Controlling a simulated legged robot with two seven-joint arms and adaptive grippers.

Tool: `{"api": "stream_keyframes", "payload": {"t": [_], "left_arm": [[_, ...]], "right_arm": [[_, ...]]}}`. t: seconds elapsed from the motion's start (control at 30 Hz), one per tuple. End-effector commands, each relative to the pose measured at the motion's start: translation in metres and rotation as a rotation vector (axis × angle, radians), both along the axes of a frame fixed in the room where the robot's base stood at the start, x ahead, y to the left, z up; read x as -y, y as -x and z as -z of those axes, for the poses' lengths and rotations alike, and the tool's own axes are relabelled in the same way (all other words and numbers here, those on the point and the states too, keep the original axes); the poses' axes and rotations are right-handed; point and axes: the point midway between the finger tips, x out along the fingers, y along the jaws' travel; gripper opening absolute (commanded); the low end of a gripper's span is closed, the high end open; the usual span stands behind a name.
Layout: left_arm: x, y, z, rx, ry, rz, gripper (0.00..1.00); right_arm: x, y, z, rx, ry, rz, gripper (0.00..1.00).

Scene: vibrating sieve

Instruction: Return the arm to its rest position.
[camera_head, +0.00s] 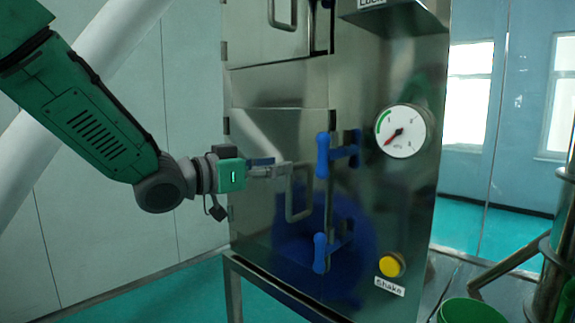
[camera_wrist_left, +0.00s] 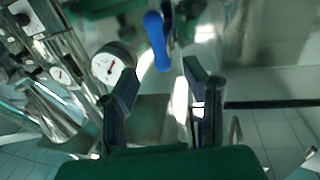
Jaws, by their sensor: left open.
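My left arm (camera_head: 90,120) comes in from the upper left of the head view. My left gripper (camera_head: 275,168) is in front of the steel cabinet's lower door, just left of its bar handle (camera_head: 291,205). Whether it touches the handle cannot be told. In the left wrist view, the two dark fingers of this gripper (camera_wrist_left: 160,88) stand apart with nothing held between them. A blue latch grip (camera_wrist_left: 157,40) shows beyond the fingertips there. My right gripper is not in view.
The steel cabinet (camera_head: 270,100) bears blue-ended latches (camera_head: 323,155), a round gauge (camera_head: 400,131) and a yellow button (camera_head: 391,264) labelled Shake. The gauge also shows in the left wrist view (camera_wrist_left: 112,64). A green bucket (camera_head: 468,311) stands at lower right. The left wall is plain.

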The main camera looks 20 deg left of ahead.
Motion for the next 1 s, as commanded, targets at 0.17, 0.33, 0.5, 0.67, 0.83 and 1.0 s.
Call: {"api": "stream_keyframes", "payload": {"t": [0.17,0.33,0.5,0.67,0.83,1.0], "left_arm": [[0.0,0.001,0.0,0.001,-0.001,0.0,0.4],[0.0,0.001,0.0,0.001,0.001,0.0,0.4],[0.0,0.001,0.004,-0.006,0.0,-0.001,0.4],[0.002,-0.003,0.062,-0.096,-0.003,-0.031,0.4],[0.005,0.003,0.188,-0.298,-0.024,-0.106,0.4],[0.005,0.035,0.316,-0.516,-0.065,-0.183,0.4]], "right_arm": [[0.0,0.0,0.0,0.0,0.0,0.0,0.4],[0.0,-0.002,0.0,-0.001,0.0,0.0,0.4],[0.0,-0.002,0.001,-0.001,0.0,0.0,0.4],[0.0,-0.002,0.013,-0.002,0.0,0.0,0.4],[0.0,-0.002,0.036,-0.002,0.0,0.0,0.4],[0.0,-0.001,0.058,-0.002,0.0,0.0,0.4]]}}
